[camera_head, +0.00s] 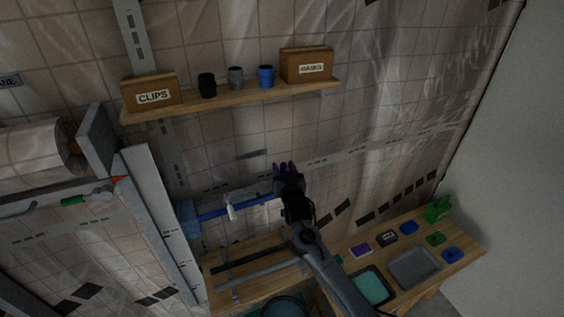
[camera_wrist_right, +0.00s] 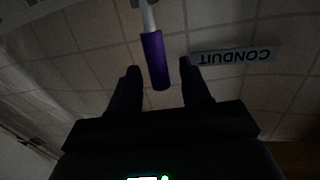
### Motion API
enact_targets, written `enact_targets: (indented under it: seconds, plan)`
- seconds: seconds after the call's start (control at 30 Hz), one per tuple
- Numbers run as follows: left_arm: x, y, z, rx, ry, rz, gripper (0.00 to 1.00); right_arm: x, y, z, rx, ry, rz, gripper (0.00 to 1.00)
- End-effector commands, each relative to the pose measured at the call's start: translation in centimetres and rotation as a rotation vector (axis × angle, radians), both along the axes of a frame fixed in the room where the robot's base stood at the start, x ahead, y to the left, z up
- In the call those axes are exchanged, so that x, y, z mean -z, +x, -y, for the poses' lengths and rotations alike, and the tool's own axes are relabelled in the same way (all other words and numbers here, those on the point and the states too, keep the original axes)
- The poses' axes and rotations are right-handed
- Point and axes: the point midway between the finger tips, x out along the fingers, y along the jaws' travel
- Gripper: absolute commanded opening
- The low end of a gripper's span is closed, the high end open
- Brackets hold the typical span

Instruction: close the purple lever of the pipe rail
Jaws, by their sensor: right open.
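The purple lever handle (camera_wrist_right: 155,62) on its white stem shows in the right wrist view, in the gap between the two dark fingers. My right gripper (camera_wrist_right: 160,70) is open around it, with a gap on each side; its depth relative to the fingertips is hard to tell. In the head view my right gripper (camera_head: 284,168) is at the right end of the pipe rail (camera_head: 248,204), against the tiled wall, and hides that end. A white lever part (camera_head: 231,207) stands out from the blue pipe. My left gripper is not in view.
Above is a shelf (camera_head: 225,99) with two boxes and several cups. A workbench (camera_head: 450,262) with trays and small blocks is below right. A large grey frame (camera_head: 160,215) stands left of the rail. A CONDUIT label (camera_wrist_right: 235,56) is on the wall behind the lever.

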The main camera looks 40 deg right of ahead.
Motion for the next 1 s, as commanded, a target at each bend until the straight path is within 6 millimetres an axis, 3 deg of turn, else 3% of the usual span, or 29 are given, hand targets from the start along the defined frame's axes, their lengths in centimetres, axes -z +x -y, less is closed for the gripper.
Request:
enact_targets:
  seconds: [0.3, 0.7, 0.77, 1.0]
  plan:
    - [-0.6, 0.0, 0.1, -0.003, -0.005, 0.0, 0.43, -0.1, 2.5, 1.3, 0.0, -0.001, 0.0, 0.47]
    - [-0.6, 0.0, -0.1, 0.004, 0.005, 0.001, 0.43, 0.0, 2.9, 1.5, 0.0, 0.0, 0.0, 0.47]
    - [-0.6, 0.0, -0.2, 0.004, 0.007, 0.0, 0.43, 0.0, 2.9, 1.5, 0.0, 0.0, 0.0, 0.41]
    - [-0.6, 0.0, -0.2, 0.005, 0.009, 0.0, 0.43, 0.0, 2.9, 1.5, 0.0, 0.0, -0.001, 0.05]
